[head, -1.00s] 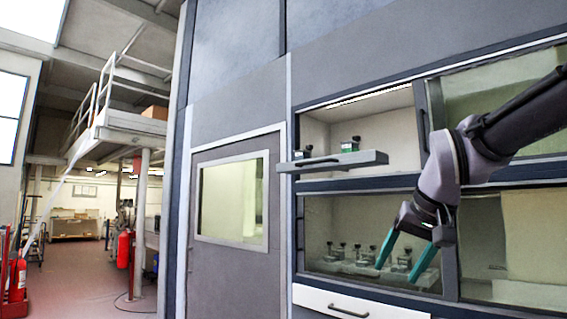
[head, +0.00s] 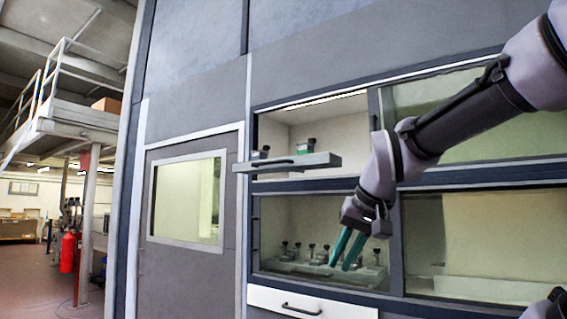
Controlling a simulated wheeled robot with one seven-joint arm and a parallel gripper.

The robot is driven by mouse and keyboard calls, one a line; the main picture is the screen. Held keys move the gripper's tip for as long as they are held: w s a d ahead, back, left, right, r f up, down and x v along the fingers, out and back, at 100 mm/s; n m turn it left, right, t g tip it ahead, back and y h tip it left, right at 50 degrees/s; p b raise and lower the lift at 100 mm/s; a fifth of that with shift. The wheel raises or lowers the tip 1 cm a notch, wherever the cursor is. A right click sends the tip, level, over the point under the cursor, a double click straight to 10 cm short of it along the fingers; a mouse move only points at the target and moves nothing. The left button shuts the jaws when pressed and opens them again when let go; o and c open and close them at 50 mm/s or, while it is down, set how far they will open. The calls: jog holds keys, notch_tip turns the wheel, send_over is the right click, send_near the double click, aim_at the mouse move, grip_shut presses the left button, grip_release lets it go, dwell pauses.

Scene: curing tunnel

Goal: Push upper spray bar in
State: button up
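The upper spray bar (head: 288,163) is a grey bar with a dark handle on its front. It sticks out of the open upper bay (head: 345,130) of the tunnel, and small green-and-metal fittings (head: 306,146) stand on it. My gripper (head: 340,264) has two teal fingers pointing down and left. It is in front of the lower bay, below and right of the bar, and not touching it. The fingers are apart with nothing seen between them.
The lower bay holds a row of several nozzles (head: 312,252) on a bar behind my fingers. A white drawer (head: 305,306) with a dark handle is below. A grey door (head: 190,240) with a window is at left. Open floor with a red extinguisher (head: 68,252) lies farther left.

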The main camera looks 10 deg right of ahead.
aim_at(313, 157)
jog(key=w+r+n+h, duration=0.1)
jog(key=w+r+n, duration=0.2)
jog(key=w+r, duration=0.4)
jog(key=w+r+n+h, duration=0.1)
jog(key=w+r+n, duration=0.3)
jog(key=r, duration=1.1)
jog(key=w+r+n+h, duration=0.1)
jog(key=w+r+n, duration=0.3)
jog(key=w+r, duration=0.7)
jog(key=shift+d+r, duration=0.35)
jog(key=shift+d, duration=0.05)
grip_shut()
jog(key=w+d+f, duration=0.1)
jog(key=w+f, duration=0.1)
jog(key=w+d+f, duration=0.1)
jog(key=w+f, duration=0.2)
jog(key=w+d+f, duration=0.1)
jog(key=w+f, duration=0.1)
jog(key=w, duration=0.1)
jog(key=shift+w+d+f, duration=0.1)
jog(key=shift+w+f, duration=0.1)
jog(key=shift+f, duration=0.2)
jog(key=shift+w+d, duration=0.25)
jog(key=shift+d, duration=0.05)
